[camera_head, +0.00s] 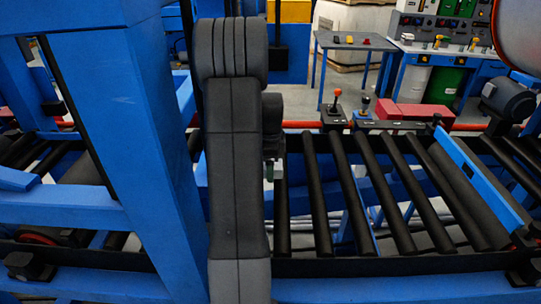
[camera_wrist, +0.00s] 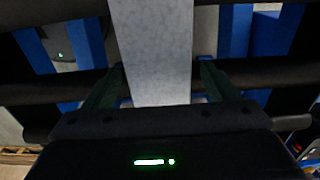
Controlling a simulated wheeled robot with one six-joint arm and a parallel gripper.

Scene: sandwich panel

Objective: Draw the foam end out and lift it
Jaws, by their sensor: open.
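A pale grey, mottled strip, which looks like the foam end (camera_wrist: 150,45), runs down from the top edge in the wrist view. My gripper (camera_wrist: 160,80) is open, with one dark green finger on each side of the strip. A gap shows between the strip and each finger, so the fingers do not grip it. The strip's lower end is hidden behind the gripper body. In the head view my arm covers most of the gripper, and the foam end cannot be made out there.
Black conveyor rollers (camera_head: 360,200) lie to the right of my arm, with open gaps between them. A thick blue post (camera_head: 140,110) stands close on the left. Two small levers (camera_head: 337,110) stand on the far rail.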

